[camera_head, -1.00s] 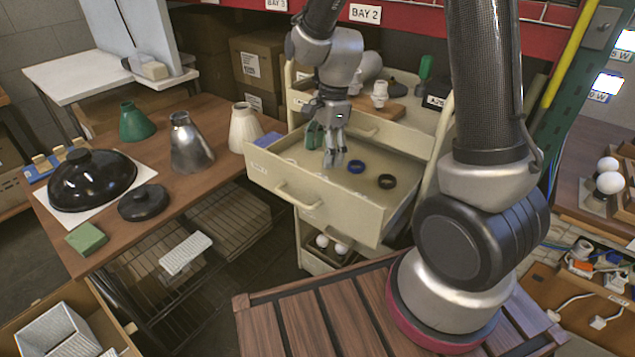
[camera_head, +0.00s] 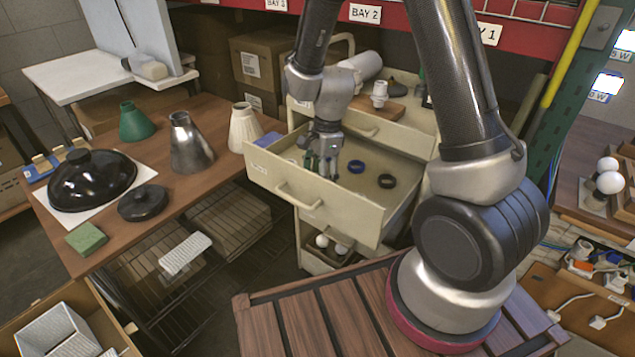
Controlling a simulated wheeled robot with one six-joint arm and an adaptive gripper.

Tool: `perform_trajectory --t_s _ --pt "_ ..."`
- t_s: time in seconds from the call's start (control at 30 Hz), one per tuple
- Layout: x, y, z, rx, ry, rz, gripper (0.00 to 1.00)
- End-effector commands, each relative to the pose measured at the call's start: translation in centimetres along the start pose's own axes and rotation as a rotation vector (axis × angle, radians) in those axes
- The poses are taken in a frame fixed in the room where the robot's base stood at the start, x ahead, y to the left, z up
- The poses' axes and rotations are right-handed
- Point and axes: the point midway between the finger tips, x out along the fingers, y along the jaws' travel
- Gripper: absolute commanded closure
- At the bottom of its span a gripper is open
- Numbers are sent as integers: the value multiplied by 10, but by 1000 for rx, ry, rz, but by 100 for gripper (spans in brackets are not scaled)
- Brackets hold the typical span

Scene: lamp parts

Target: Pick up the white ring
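The cream drawer (camera_head: 345,208) is pulled out and holds several small rings. A blue ring (camera_head: 356,167) and a black ring (camera_head: 387,181) lie apart on its floor. A faint pale shape, possibly the white ring (camera_head: 291,162), lies near the drawer's left end; it is hard to make out against the cream floor. My gripper (camera_head: 321,170) points down inside the drawer, left of the blue ring, its fingers apart and close to the floor. I see nothing clearly held between them. The fingers hide the floor just behind them.
The drawer's front wall and handle (camera_head: 298,197) stand close in front of my gripper. A wooden table (camera_head: 210,177) to the left carries a green shade, a metal shade, a cream shade (camera_head: 245,128) and a black dome (camera_head: 92,180). The cabinet top rises behind the drawer.

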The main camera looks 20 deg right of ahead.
Motion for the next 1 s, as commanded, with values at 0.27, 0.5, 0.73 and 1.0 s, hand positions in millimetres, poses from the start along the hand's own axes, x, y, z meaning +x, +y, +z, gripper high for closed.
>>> perform_trajectory --t_s 0.27,0.5,0.73,1.0 --pt "0 0 0 0 0 0 61" --pt "-5 -1 1 -1 -1 -3 61" --pt "-48 -1 7 -2 -1 -6 61" --pt "-96 -3 15 2 -2 -4 61"
